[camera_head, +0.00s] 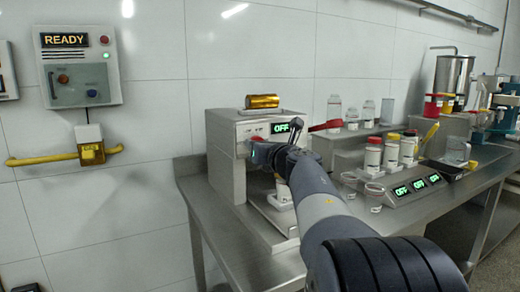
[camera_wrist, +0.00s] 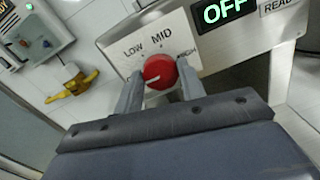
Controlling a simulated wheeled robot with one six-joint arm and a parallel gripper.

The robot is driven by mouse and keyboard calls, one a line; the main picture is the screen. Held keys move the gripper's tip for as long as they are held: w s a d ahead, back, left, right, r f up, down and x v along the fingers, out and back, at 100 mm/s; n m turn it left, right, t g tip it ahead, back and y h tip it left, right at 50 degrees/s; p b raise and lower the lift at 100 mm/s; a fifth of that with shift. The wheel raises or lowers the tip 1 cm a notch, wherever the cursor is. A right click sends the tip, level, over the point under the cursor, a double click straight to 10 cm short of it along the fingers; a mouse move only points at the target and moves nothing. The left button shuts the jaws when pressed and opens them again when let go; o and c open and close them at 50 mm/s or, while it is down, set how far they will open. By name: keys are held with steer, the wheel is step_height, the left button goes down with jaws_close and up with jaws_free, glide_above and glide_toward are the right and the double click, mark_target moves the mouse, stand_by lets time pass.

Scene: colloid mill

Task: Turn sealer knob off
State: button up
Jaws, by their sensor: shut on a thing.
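The sealer (camera_head: 222,150) is a steel box on the bench, with a gold roll on top. Its green display (camera_wrist: 226,10) reads OFF; the display also shows in the head view (camera_head: 281,128). The red knob (camera_wrist: 160,70) sits on a white plate (camera_wrist: 140,52) marked LOW, MID and HIGH. The white line on the knob points to the lower left, away from those marks. My gripper (camera_wrist: 158,73) is shut on the knob, one finger at each side. In the head view my gripper (camera_head: 262,152) is at the sealer's front, mostly hiding the knob.
A wall panel (camera_head: 80,68) reading READY hangs at the left, above a yellow pipe with a valve (camera_head: 90,153). Jars (camera_head: 373,155) and a panel of OFF displays (camera_head: 410,188) stand on the bench to the right of my arm. A raised shelf holds bottles (camera_head: 334,108).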

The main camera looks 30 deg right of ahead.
steer(key=shift+f, duration=0.15)
steer(key=o, duration=1)
steer(key=s, duration=1)
steer(key=shift+s+a, duration=0.1)
steer(key=shift+s, duration=0.3)
steer(key=shift+w, duration=0.1)
steer(key=w, duration=1)
steer(key=shift+w, duration=0.35)
steer(key=shift+s, duration=0.1)
